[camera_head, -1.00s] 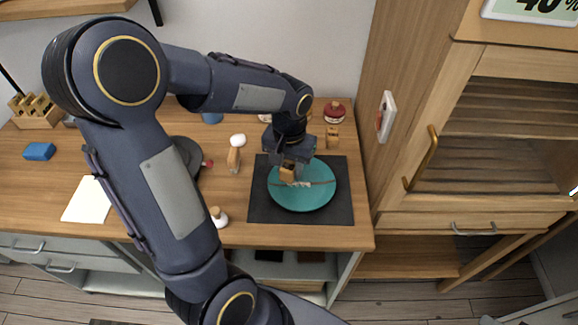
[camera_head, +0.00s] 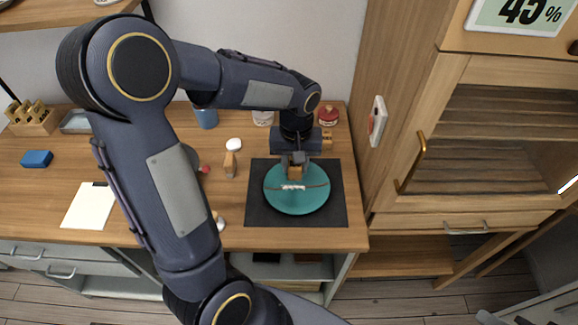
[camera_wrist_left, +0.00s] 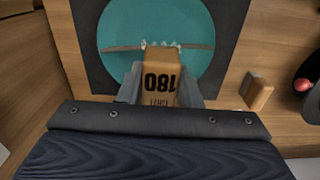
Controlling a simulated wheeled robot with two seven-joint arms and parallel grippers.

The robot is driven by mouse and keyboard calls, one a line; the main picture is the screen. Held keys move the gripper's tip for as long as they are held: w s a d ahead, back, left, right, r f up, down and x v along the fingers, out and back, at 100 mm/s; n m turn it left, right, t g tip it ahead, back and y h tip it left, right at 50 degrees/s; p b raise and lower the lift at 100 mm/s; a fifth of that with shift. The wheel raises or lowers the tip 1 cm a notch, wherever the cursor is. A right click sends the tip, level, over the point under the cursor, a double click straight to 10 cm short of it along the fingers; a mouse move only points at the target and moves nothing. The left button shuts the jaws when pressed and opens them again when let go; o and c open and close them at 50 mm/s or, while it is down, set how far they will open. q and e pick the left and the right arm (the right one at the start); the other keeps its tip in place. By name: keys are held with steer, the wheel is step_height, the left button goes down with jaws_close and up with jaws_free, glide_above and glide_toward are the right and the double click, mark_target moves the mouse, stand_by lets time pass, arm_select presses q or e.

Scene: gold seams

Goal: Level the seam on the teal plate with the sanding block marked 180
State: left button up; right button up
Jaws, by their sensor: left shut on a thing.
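The teal plate (camera_head: 306,203) lies on a dark square mat (camera_head: 258,210). A thin reddish-brown seam (camera_head: 318,187) crosses it, with whitish bits near its middle. My left gripper (camera_head: 295,164) is shut on the wooden sanding block (camera_head: 295,173), over the plate's far part. In the left wrist view the block (camera_wrist_left: 160,82) reads 180 upside down between the fingers (camera_wrist_left: 160,90). The block's far end is close to the seam (camera_wrist_left: 122,48); whether it touches the plate (camera_wrist_left: 190,20) I cannot tell. My right gripper is not in view.
Another wooden block (camera_head: 230,164) stands left of the mat, and a further one (camera_head: 327,139) behind it. A blue cup (camera_head: 206,117), a red-lidded jar (camera_head: 328,115) and a blue block (camera_head: 37,158) are on the table. A wooden cabinet (camera_head: 470,150) rises at the right.

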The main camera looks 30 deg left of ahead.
mark_target(285, 187)
arm_select(q)
steer(key=shift+w+d+n, duration=0.15)
steer(key=shift+d+n, duration=0.05)
steer(key=shift+n, duration=0.1)
steer(key=shift+f, duration=0.15)
steer(key=shift+f+b, duration=1.8)
steer(key=shift+f, duration=0.25)
steer(key=shift+s+a+f+b, duration=0.2)
steer(key=shift+s+a, duration=0.2)
steer(key=shift+a, duration=0.35)
steer(key=shift+s+a+f+b, duration=0.1)
steer(key=shift+s+a+f, duration=0.2)
steer(key=shift+a, duration=0.4)
steer(key=shift+r, duration=0.1)
steer(key=shift+f+b, duration=0.7)
steer(key=shift+f, duration=0.15)
steer(key=shift+s+d, duration=0.1)
